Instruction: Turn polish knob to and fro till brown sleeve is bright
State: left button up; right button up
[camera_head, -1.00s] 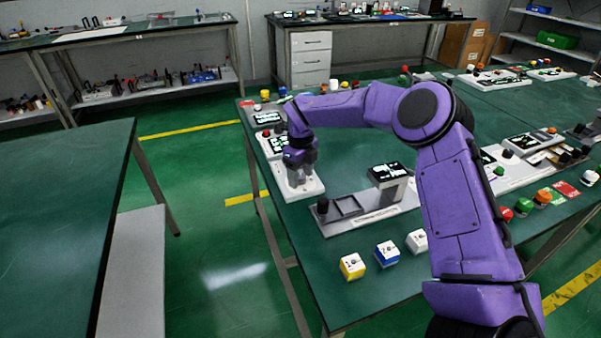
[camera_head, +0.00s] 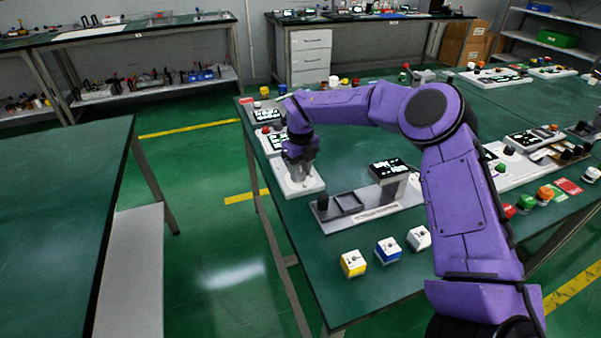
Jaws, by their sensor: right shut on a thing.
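My right gripper (camera_head: 299,172), at the end of the purple arm, points down over a white panel device (camera_head: 312,187) near the table's left edge. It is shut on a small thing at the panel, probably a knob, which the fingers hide. I cannot make out a brown sleeve. My left gripper is not in view.
Yellow (camera_head: 352,263), blue (camera_head: 387,250) and white (camera_head: 418,238) blocks sit near the front edge. Bare green tabletop (camera_head: 320,285) lies around them.

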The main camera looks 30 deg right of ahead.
jog(key=m+b, duration=0.3)
jog(key=m, duration=0.3)
jog(key=shift+w+r+m+b, duration=0.1)
jog(key=shift+m+b, duration=1.2)
jog(key=shift+m, duration=0.8)
jog(key=o, duration=1)
jog(key=shift+o, duration=0.2)
jog(key=shift+r, duration=0.1)
notch_tip(320, 180, up, 10)
jog(key=shift+r+p, duration=0.2)
jog(key=shift+p, duration=0.1)
